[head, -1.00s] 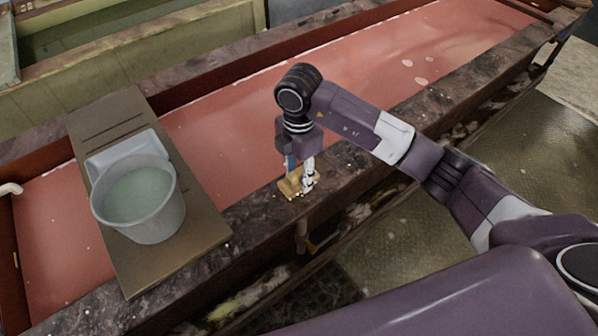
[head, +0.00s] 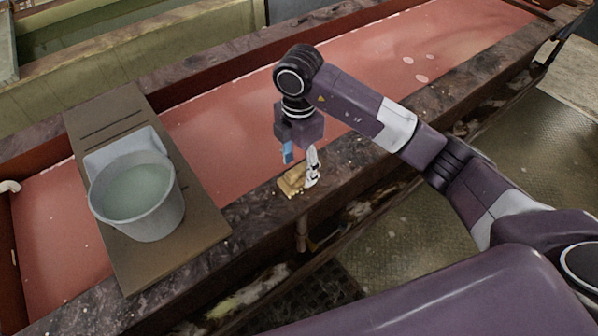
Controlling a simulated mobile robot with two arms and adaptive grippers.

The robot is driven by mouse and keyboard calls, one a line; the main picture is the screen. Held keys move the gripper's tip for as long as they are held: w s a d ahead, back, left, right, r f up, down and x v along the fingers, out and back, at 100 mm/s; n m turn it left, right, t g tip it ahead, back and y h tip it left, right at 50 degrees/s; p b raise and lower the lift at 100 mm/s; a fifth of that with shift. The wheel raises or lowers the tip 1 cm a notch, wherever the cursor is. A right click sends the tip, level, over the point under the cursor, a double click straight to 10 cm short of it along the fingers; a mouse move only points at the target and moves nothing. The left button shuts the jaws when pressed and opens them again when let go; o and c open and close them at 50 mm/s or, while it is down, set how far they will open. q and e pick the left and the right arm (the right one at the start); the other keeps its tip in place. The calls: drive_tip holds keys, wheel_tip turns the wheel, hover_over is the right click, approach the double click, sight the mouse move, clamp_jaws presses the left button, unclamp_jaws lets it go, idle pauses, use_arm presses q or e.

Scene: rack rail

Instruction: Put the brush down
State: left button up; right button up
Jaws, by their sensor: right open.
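The brush (head: 292,181), a small tan block, rests on the dark, worn front ledge (head: 262,208) of the trough. My right gripper (head: 300,163) is just above and around it, pointing down with its fingers apart. The right finger comes down close beside the brush; I cannot tell whether it touches. The brush's far side is partly hidden by the gripper. My left gripper is not in view.
A grey bucket (head: 162,213) of greenish liquid stands on a brown board (head: 205,225) laid across the trough, left of my gripper. Red liquid (head: 235,135) fills the trough. The ledge right of the gripper looks clear.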

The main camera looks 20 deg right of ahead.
sight(299, 169)
wheel_tip(299, 169, up, 10)
drive_tip(key=b, duration=0.1)
drive_tip(key=shift+f, duration=0.25)
idle(0.4)
